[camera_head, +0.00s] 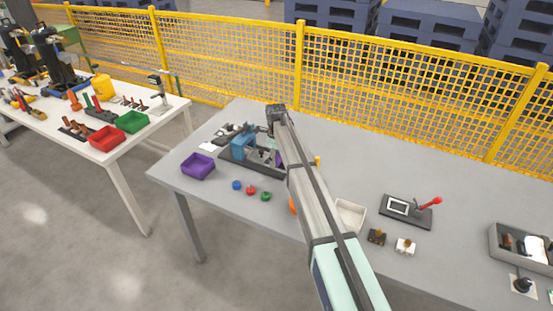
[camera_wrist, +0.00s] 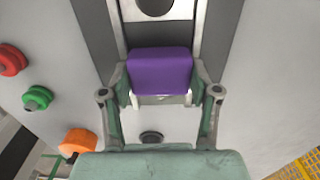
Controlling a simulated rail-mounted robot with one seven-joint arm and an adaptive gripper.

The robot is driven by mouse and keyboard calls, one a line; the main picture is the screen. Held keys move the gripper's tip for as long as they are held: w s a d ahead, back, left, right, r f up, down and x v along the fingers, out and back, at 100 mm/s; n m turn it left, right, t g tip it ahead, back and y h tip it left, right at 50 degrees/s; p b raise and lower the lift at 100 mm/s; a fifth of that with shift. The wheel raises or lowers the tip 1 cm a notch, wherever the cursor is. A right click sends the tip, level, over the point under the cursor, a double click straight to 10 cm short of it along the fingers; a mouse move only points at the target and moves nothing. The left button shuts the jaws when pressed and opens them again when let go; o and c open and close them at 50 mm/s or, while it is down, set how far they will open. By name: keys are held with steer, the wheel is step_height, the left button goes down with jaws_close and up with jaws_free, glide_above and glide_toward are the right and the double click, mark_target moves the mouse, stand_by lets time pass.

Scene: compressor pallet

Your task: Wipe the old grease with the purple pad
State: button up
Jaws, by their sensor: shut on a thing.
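My gripper (camera_wrist: 160,84) is shut on the purple pad (camera_wrist: 160,70), which sits between its two fingers in the wrist view. Below the pad is a pale metal part with a dark round opening (camera_wrist: 155,6), flanked by dark strips. I cannot tell whether the pad touches it. In the head view a sliver of purple (camera_head: 277,158) shows beside my arm, which hides most of the gripper. The blue compressor part (camera_head: 243,147) stands on a dark pallet (camera_head: 268,171) just left of the arm. I cannot make out any grease.
A purple bin (camera_head: 198,165) and blue, red and green knobs (camera_head: 250,190) lie left on the grey table. A white tray (camera_head: 351,215), a black device with a red handle (camera_head: 408,211) and a grey box (camera_head: 498,248) are right. A yellow fence (camera_head: 400,70) runs behind.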

steer(key=r, duration=0.1)
steer(key=r+p, duration=0.1)
steer(key=r, duration=0.2)
steer(key=shift+w+a+p, duration=0.1)
steer(key=shift+a+p, duration=0.2)
steer(key=shift+r+p, duration=0.8)
steer(key=shift+r, duration=1.2)
